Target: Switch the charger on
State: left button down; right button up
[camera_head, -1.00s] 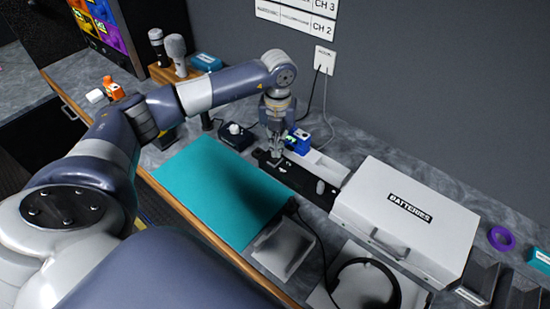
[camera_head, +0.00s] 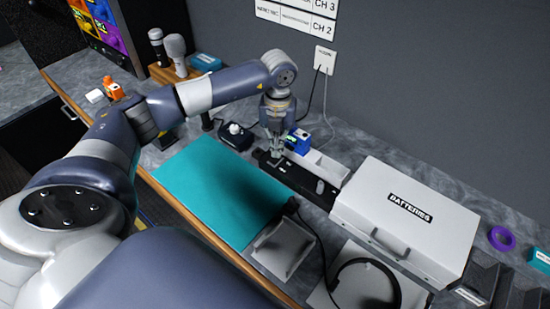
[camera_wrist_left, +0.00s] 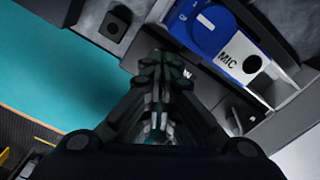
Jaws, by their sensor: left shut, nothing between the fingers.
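A long black unit (camera_head: 303,180), which looks like the charger, lies on the counter between the teal mat and a white tray. A small grey upright piece (camera_head: 320,187) stands near its right end. My left gripper (camera_head: 276,158) points down at the unit's left end, shut and empty. Its fingertips are at or just above the unit; I cannot tell whether they touch. In the left wrist view the shut fingers (camera_wrist_left: 158,100) hide what lies beneath them. The switch cannot be made out. My right gripper is not in view.
A blue pack marked MIC (camera_wrist_left: 225,40) sits close beside the left fingers. A black box with a white knob (camera_head: 235,131) stands left of them. The white batteries case (camera_head: 408,215) is to the right. The teal mat (camera_head: 215,190) is clear.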

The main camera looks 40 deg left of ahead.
pick_arm(q)
jog(key=shift+s+f+b, duration=0.1)
jog(key=shift+f+b, duration=0.75)
jog(key=shift+f, duration=0.35)
dwell(0.3)
jog(key=shift+r, duration=0.1)
jog(key=shift+r+p, duration=0.8)
jog(key=shift+r, duration=0.15)
jog(key=shift+r+p, duration=1.6)
jog(key=shift+r, duration=0.95)
jog(key=shift+f, duration=0.1)
